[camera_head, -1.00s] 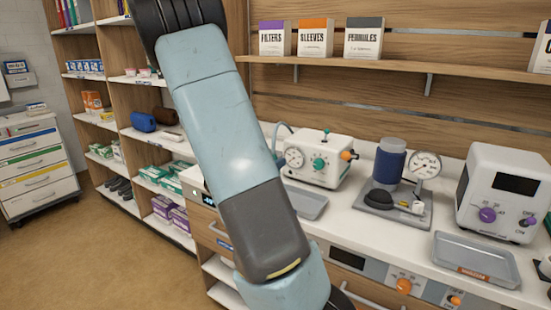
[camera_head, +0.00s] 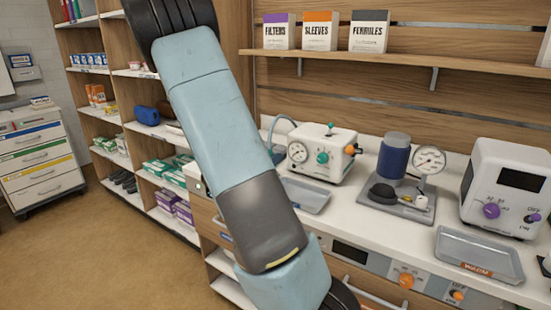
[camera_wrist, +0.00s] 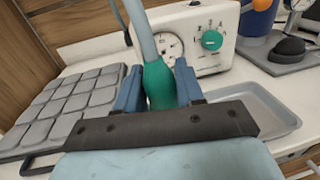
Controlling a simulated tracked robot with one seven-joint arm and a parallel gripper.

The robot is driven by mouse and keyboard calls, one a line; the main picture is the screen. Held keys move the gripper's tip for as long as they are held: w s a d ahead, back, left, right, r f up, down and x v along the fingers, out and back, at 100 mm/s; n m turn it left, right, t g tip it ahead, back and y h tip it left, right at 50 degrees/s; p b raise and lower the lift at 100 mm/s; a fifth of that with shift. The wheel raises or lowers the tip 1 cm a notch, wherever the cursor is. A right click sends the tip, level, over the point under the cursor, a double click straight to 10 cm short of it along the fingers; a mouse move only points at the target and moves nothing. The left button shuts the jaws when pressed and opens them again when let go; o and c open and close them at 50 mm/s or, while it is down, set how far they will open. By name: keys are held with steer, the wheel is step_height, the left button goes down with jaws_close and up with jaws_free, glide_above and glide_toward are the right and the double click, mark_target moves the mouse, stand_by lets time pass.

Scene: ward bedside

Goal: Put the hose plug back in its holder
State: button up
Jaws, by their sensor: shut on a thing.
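In the wrist view my gripper (camera_wrist: 160,82) is shut on the green hose plug (camera_wrist: 159,88), with a finger on either side. The grey hose (camera_wrist: 142,32) runs up from the plug, out of the top of the picture. Behind the plug stands a white device with a gauge and a green knob (camera_wrist: 212,58). It also shows in the head view (camera_head: 320,166), with a hose (camera_head: 279,122) at its left. My arm hides my gripper and the plug in the head view. I cannot make out which part is the plug's holder.
A grey tray (camera_wrist: 278,124) lies in front of the device, and a grey padded grid (camera_wrist: 62,112) is at the left. A gauge stand with a blue cylinder (camera_head: 391,163), another white device (camera_head: 506,184) and a tray marked in orange (camera_head: 450,250) stand farther right.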

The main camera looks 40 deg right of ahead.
steer(key=w+a, duration=0.1)
steer(key=w, duration=0.5)
steer(key=shift+a, duration=0.4)
steer(key=shift+f, duration=0.15)
steer(key=shift+f, duration=0.95)
steer(key=shift+f, duration=1.95)
stand_by(0.7)
steer(key=o, duration=1.1)
steer(key=s+a, duration=0.2)
steer(key=a, duration=1.1)
steer(key=shift+s+a, duration=0.15)
steer(key=shift+a, duration=0.15)
